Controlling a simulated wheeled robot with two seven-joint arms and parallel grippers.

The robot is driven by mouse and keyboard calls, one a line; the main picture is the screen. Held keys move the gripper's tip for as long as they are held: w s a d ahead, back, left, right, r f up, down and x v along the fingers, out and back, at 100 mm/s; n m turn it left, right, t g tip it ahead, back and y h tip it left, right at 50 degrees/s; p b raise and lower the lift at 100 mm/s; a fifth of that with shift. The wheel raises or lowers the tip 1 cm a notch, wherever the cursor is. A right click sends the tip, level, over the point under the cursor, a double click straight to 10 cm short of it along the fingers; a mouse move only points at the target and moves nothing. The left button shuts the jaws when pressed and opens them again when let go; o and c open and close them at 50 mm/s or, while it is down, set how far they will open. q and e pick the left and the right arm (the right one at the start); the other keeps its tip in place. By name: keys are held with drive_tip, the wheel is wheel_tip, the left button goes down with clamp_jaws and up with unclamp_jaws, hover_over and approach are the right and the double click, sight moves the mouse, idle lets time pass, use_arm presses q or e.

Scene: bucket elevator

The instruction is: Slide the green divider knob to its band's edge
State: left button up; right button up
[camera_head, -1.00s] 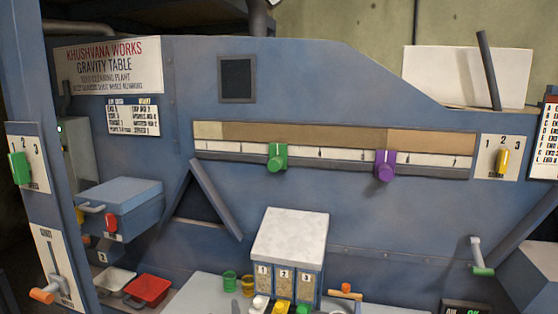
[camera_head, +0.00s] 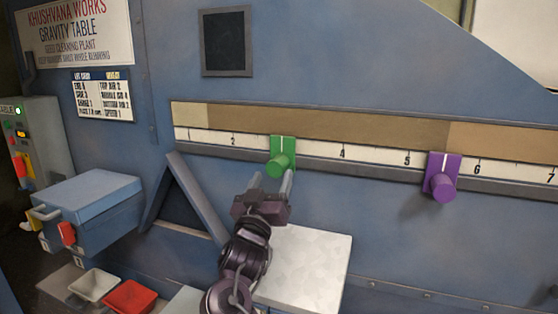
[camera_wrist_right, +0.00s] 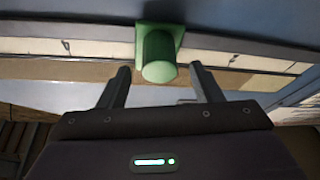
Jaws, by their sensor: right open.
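The green divider knob (camera_head: 281,160) sits on the scale rail between the marks 2 and 4, with its pointer plate over the white scale (camera_head: 313,150). Above the scale runs a coloured strip with a brown band (camera_head: 330,125). My right gripper (camera_head: 271,180) is open just below and in front of the green knob. My left gripper is not in view.
A purple knob (camera_head: 441,180) sits on the same rail to the right, between 5 and 6. A blue box (camera_head: 88,205) and a slanted bar (camera_head: 197,195) are at the left.

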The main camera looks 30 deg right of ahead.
sight(274, 172)
drive_tip(key=p+x, duration=0.1)
drive_tip(key=x, duration=0.4)
drive_tip(key=shift+p, duration=0.35)
drive_tip(key=shift+w+d, duration=0.15)
drive_tip(key=shift+d, duration=0.05)
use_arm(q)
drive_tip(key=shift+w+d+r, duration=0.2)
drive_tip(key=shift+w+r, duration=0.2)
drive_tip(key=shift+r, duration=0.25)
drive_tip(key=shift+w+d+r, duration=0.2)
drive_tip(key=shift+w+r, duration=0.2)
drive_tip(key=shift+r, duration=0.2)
use_arm(e)
drive_tip(key=shift+a+r, duration=0.1)
drive_tip(key=shift+c, duration=1)
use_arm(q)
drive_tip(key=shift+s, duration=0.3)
use_arm(e)
clamp_jaws()
